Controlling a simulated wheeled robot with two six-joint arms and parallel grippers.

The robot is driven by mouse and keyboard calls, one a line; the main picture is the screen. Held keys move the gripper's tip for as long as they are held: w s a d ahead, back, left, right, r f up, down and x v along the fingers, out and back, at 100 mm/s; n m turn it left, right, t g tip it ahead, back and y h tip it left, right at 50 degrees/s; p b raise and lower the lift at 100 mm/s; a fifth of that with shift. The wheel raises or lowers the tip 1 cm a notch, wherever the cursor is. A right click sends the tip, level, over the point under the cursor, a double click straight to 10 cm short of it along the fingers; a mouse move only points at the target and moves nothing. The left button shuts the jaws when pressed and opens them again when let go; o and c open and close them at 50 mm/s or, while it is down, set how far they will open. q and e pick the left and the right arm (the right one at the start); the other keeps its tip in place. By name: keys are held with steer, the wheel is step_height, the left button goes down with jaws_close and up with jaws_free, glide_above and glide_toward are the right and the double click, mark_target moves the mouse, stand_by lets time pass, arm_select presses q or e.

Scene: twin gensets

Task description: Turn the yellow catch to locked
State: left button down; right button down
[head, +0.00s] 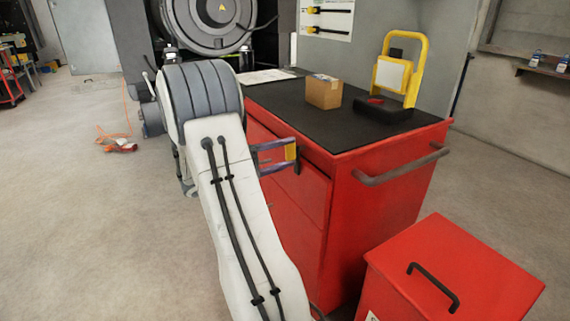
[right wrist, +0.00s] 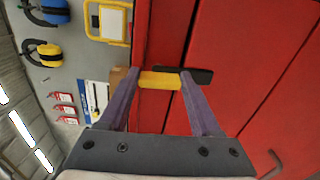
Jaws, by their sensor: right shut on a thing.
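The yellow catch (right wrist: 160,80) sits on the red front of the cabinet (head: 390,205). In the right wrist view it lies crosswise between the fingers of my right gripper (right wrist: 161,98), with a dark piece (right wrist: 202,76) beside its right end. My right gripper is shut on the catch. The catch's mount is partly hidden by the fingers. My left gripper is not in view.
A cardboard box (head: 323,92) and a yellow-framed stand (head: 421,71) are on the cabinet's black top (head: 290,100). A dark handle (head: 402,167) juts from the cabinet's right end. A red chest (head: 490,265) stands at front right. The floor at left is mostly clear.

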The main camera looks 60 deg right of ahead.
steer(key=shift+f+m+b, duration=0.1)
steer(key=shift+m+b, duration=0.4)
steer(key=shift+s, duration=0.1)
steer(key=shift+c, duration=0.4)
jaws_free()
steer(key=p+v, duration=0.1)
steer(key=v, duration=0.9)
steer(key=shift+a, duration=0.25)
